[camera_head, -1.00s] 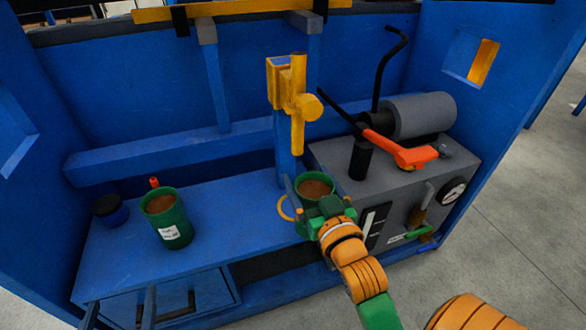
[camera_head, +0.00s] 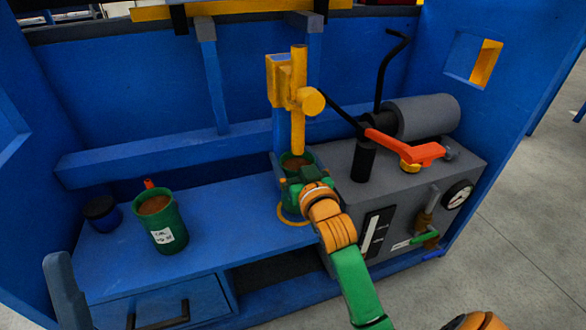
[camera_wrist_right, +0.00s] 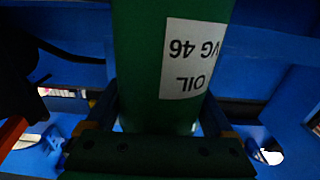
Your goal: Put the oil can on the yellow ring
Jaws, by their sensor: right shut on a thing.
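The oil can (camera_head: 288,164) is green with brown contents at its open top. My right gripper (camera_head: 292,186) is shut on it. In the right wrist view the can (camera_wrist_right: 147,60) fills the middle, with its white OIL VG 46 label upside down. The yellow ring (camera_head: 290,219) lies on the blue shelf; its front arc shows just below the can and gripper. The gripper hides the can's base, so I cannot tell whether it touches the shelf.
A yellow post (camera_head: 299,110) comes down close to the held can's top. A second green can (camera_head: 161,225) and a dark blue pot (camera_head: 103,215) stand on the shelf at left. A grey machine (camera_head: 400,175) with an orange-red lever (camera_head: 403,147) is close at right.

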